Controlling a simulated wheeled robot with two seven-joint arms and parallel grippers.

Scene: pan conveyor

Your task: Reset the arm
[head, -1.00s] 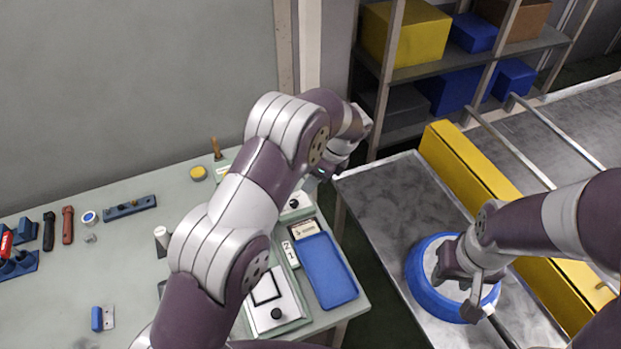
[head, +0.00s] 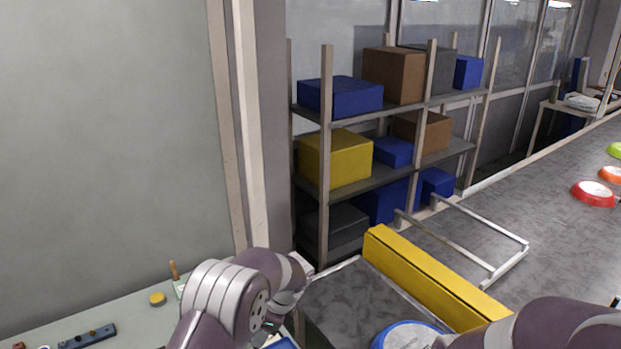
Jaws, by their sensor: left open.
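My left arm (head: 225,305) rises from the bottom edge in the head view and bends at the elbow. Its gripper (head: 271,327) hangs low beyond the elbow, above the bench's right end, small and partly hidden; it is open and I see nothing held in it. My right arm (head: 550,326) comes in at the bottom right, its forearm lying over the conveyor side. The right gripper is cut off by the bottom edge. A blue-rimmed pan (head: 402,331) shows its top part on the metal surface beside that arm.
A yellow barrier (head: 430,277) runs along the conveyor (head: 560,225), where red, orange and green pans stand further off. A shelf rack (head: 325,190) with blue, yellow and brown boxes stands behind. The workbench (head: 130,313) is at lower left, with a yellow disc (head: 157,298).

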